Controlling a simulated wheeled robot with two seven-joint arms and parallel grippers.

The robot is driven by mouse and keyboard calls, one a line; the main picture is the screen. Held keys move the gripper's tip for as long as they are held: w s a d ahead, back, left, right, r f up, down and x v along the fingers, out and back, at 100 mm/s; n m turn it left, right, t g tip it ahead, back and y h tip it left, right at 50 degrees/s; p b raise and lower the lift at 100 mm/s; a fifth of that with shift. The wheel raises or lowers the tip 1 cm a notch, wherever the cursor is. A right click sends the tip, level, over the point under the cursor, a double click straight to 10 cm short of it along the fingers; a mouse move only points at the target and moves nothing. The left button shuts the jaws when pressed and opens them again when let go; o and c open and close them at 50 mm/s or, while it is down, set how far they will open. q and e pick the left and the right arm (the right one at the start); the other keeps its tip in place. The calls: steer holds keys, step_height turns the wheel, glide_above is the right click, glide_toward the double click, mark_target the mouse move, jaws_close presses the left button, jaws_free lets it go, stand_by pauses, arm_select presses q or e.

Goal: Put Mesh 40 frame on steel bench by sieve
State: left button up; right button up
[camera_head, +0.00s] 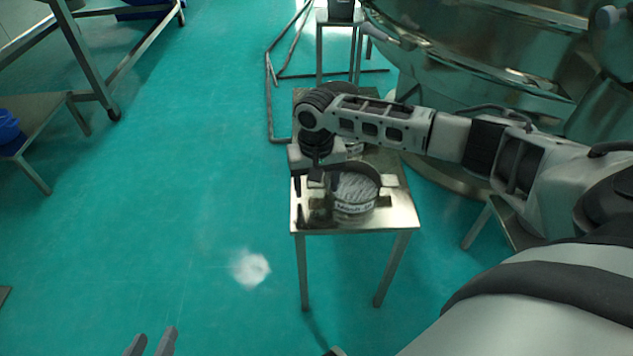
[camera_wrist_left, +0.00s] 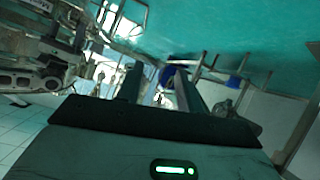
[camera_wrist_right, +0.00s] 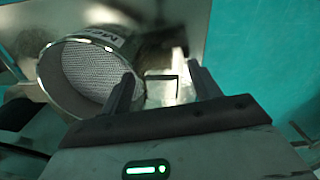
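A round metal sieve frame with pale mesh and a white label (camera_head: 353,195) rests on the small steel bench (camera_head: 385,222) in the head view. The label begins with "Me", but its number is not clear. In the right wrist view the frame (camera_wrist_right: 93,72) is at the left, its rim close beside one finger. My right gripper (camera_wrist_right: 162,75) is open, with bare bench between its fingers; I cannot tell whether the finger touches the rim. My left gripper (camera_head: 152,341) is open and empty over the floor, away from the bench.
The large steel sieve machine (camera_head: 480,75) stands behind and right of the bench. My right arm hides part of the bench top. A smaller stand (camera_head: 338,20) is behind. A bench with a blue container (camera_head: 8,127) is at far left. The green floor between is clear.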

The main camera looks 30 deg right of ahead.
steer(key=shift+r, duration=0.25)
step_height(320, 180, up, 11)
steer(key=p, duration=0.4)
steer(key=s+a+f+n+t+y, duration=0.25)
steer(key=s+a+f, duration=0.2)
steer(key=a, duration=0.45)
steer(key=s+a+f+n+t+y, duration=0.1)
steer(key=s+a+f+n+y, duration=0.15)
steer(key=a+f, duration=0.5)
arm_select(q)
steer(key=shift+s+a+f+g+y, duration=0.25)
steer(key=shift+a+f+g+y, duration=0.1)
steer(key=shift+a+g+y, duration=0.3)
arm_select(e)
steer(key=s+a+r+n+t, duration=0.1)
steer(key=s+a+r+t, duration=0.1)
steer(key=s+t, duration=0.4)
steer(key=s+r, duration=0.1)
steer(key=s, duration=0.2)
steer(key=shift+s+a+r+n, duration=0.2)
steer(key=shift+r+n, duration=0.1)
steer(key=shift+n, duration=0.1)
arm_select(q)
steer(key=shift+d, duration=0.1)
